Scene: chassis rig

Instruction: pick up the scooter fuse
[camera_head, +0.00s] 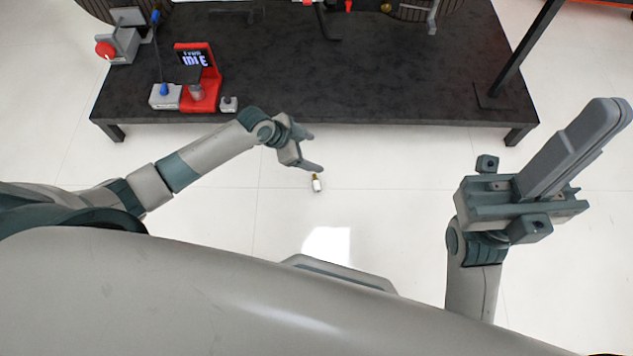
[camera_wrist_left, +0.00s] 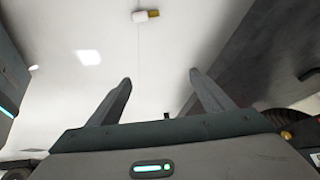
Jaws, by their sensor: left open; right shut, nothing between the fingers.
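The scooter fuse (camera_head: 317,184) is a small white cylinder with a brass-coloured end. It appears to lie on the pale tiled floor in front of the dark table. It also shows at the top of the left wrist view (camera_wrist_left: 141,16), beyond the fingertips. My left gripper (camera_head: 313,152) is open and empty, close to the fuse in the head view but apart from it in the wrist view. Its two spread fingers show in the left wrist view (camera_wrist_left: 160,80). My right gripper (camera_head: 612,108) is shut and empty at the right, pointing up and away from the fuse.
A dark table (camera_head: 330,75) spans the back; its front edge is near my left forearm. On it stand a red holder with a display (camera_head: 200,75), a grey box with a blue-tipped rod (camera_head: 164,97) and a red-knobbed device (camera_head: 118,45). The floor around the fuse is clear.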

